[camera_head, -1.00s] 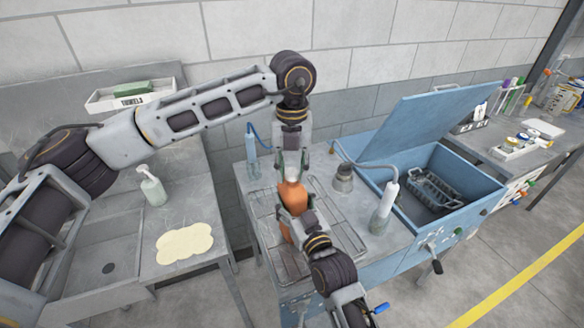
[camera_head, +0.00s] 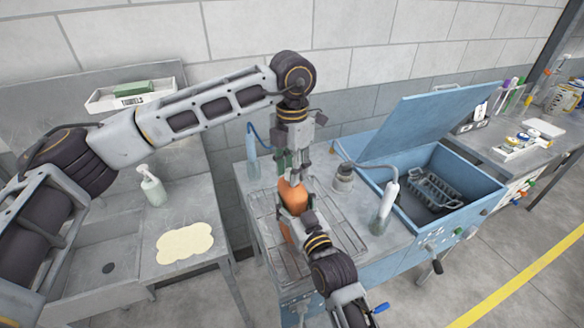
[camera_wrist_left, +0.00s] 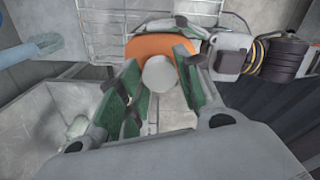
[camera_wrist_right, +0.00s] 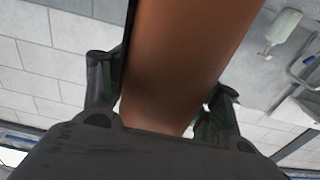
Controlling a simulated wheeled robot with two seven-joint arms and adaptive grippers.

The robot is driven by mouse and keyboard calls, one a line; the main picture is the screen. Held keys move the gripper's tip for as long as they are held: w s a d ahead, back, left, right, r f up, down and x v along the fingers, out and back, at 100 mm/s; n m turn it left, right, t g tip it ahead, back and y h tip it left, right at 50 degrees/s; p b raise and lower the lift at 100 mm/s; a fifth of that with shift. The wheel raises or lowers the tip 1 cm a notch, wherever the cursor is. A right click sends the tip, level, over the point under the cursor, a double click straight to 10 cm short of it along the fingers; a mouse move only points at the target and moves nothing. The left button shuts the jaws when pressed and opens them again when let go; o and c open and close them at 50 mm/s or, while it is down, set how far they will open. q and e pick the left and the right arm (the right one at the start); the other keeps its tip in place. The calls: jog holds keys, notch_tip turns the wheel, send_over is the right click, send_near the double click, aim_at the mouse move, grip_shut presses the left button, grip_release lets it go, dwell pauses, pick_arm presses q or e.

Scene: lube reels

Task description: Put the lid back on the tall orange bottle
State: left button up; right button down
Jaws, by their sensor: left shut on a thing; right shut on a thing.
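The tall orange bottle (camera_head: 292,196) stands over the wire rack in the head view. My right gripper (camera_head: 296,218) is shut around its body, which fills the middle of the right wrist view (camera_wrist_right: 185,65). My left gripper (camera_head: 291,168) points down at the bottle's top. In the left wrist view its green-padded fingers are shut on a round pale lid (camera_wrist_left: 159,74), with the orange bottle shoulder (camera_wrist_left: 148,46) just beyond it. The lid and fingers hide the bottle's mouth, so I cannot tell whether the lid is seated or hovering.
The wire rack (camera_head: 338,232) covers the worktop. A grey pot-like fitting (camera_head: 343,178) and a clear white-topped bottle (camera_head: 384,210) stand to the right, beside the open blue washer (camera_head: 440,95). A sink (camera_head: 92,255) and a pump bottle (camera_head: 152,187) are at left.

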pick_arm(q)
jog(key=m, duration=0.4)
jog(key=shift+m, duration=0.3)
jog(key=m, duration=1.4)
jog(key=o, duration=1.2)
notch_tip(320, 180, up, 12)
dwell(0.4)
